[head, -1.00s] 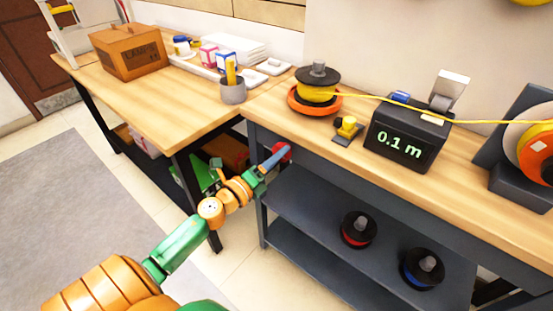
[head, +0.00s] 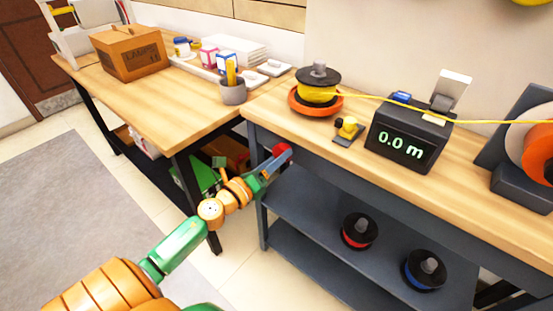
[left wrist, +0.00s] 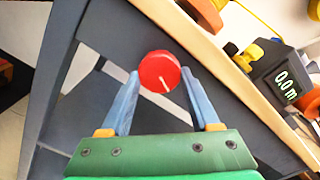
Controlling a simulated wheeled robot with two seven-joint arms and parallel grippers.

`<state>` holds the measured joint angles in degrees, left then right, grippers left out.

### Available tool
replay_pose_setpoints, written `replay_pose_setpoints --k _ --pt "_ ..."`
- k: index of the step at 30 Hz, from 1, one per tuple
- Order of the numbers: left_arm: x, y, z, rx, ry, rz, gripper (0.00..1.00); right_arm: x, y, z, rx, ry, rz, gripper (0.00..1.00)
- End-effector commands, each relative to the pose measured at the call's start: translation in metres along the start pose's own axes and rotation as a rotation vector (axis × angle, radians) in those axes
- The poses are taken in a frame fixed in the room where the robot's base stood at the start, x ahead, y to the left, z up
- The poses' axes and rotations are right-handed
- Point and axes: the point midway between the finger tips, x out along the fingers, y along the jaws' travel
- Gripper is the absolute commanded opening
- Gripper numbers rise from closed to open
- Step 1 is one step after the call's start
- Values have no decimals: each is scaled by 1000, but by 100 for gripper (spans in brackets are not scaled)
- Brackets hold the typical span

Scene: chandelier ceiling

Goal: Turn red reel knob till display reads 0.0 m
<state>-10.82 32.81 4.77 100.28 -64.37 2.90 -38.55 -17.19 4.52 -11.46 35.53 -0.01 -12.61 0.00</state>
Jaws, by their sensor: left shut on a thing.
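The red reel knob (head: 284,150) is on the front of the grey workbench, below its wooden top. In the left wrist view the knob (left wrist: 157,68) is a red disc with a pale line mark, between the blue fingers. My left gripper (head: 277,157) is shut on the knob, one finger on each side. The display box (head: 400,140) on the bench top reads 0.0 m in green digits. A yellow line runs from the yellow reel (head: 318,93) on its orange base over to the right-hand spool. My right gripper is not in view.
A yellow-and-black device (head: 348,130) stands between the reel and the display. An orange and white spool (head: 538,150) is at the right. A red spool (head: 360,230) and a blue spool (head: 424,268) sit on the shelf below. A second wooden table (head: 150,100) stands left.

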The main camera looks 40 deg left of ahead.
Motion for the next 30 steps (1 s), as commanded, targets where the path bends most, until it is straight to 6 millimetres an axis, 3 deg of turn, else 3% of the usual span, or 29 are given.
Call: replay_pose_setpoints --k 3,4,7,17,30 --pt "0 0 -1 -1 3 0 7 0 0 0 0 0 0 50" --pt "0 0 -1 -1 3 0 68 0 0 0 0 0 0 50" --pt "0 0 -1 -2 3 0 92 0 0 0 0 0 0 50" --pt "-3 1 -1 -3 1 1 92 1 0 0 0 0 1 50" --pt "-69 2 -2 -4 2 2 92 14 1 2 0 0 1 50"
